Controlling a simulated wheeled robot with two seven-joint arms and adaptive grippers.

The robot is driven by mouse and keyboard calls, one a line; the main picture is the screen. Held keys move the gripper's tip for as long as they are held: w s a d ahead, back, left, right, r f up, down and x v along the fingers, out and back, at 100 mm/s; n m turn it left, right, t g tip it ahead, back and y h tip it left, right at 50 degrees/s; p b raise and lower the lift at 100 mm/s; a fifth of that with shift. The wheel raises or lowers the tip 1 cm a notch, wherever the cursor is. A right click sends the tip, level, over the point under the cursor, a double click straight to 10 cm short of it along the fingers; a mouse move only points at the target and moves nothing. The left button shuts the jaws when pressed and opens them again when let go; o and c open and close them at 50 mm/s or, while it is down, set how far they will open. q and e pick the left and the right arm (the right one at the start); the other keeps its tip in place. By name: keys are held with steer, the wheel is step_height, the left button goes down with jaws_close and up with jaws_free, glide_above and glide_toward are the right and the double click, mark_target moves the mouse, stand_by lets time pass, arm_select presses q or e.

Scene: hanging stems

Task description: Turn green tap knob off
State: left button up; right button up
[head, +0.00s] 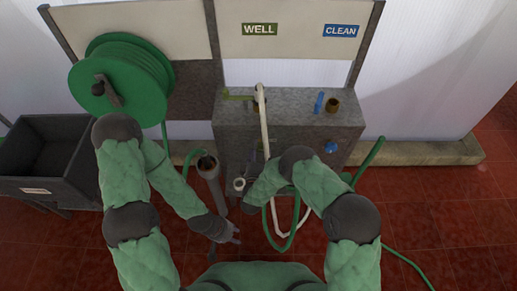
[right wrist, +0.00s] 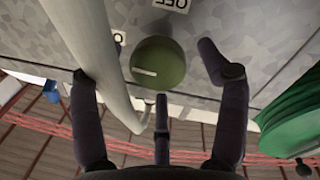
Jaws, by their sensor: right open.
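The round green tap knob (right wrist: 160,63) is on the mottled grey panel in the right wrist view. A pale line on its face lies almost level, on the left half. An upside-down "OFF" label (right wrist: 171,4) is above it; another label (right wrist: 118,37) is partly hidden. My right gripper (right wrist: 163,90) is open, its fingers spread around the space before the knob, apparently not touching it. In the head view my right gripper (head: 252,208) is mostly hidden by its arm, and I cannot make out the knob. My left gripper (head: 232,236) hangs empty over the floor, fingers spread.
A pale pipe (right wrist: 85,45) runs close to the knob's left. The grey cabinet (head: 290,115) carries a white pipe, a green lever (head: 238,96) and blue handles. A green hose reel (head: 122,75) and a dark trough (head: 45,145) stand left. Hoses hang before the cabinet.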

steer(key=shift+w+d, duration=0.1)
steer(key=shift+w, duration=0.85)
